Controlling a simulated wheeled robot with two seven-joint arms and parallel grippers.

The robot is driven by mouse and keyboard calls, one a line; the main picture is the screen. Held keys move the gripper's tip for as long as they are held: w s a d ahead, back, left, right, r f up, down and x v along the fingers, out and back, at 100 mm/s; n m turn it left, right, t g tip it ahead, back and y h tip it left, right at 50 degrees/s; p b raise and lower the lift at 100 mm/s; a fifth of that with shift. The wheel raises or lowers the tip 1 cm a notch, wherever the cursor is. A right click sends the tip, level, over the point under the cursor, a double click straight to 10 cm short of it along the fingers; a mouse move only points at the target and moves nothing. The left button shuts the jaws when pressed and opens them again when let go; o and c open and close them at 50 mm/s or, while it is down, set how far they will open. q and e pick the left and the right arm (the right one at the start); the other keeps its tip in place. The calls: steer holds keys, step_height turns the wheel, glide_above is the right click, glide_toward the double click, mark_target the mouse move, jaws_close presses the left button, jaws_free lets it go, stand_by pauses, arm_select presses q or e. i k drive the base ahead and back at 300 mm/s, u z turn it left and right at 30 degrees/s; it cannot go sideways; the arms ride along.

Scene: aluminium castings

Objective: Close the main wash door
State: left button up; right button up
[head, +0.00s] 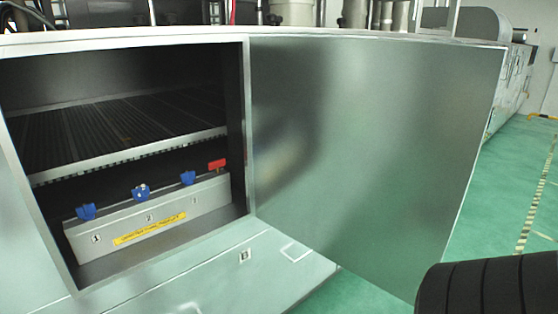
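The main wash door (385,150) is a flat brushed-metal panel. It stands wide open, swung out to the right of the wash opening, with its hinge side along the opening's right frame edge. The wash chamber (120,125) is open to view at the left, with a dark slatted rack inside. A black ribbed part (490,288) at the bottom right, likely of my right arm, is near the door's lower free corner. Neither gripper shows in the head view, and I cannot tell whether anything touches the door.
Inside the chamber, below the rack, a grey manifold box (150,222) carries blue nozzles (140,192), a red handle (217,164) and a yellow label. Green floor (500,210) is clear right of the door. Another machine (510,80) stands behind at the right.

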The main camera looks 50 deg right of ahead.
mark_target(365, 151)
steer(key=u, duration=2)
steer(key=k, duration=2.55)
steer(key=z, duration=1.8)
steer(key=i, duration=0.5)
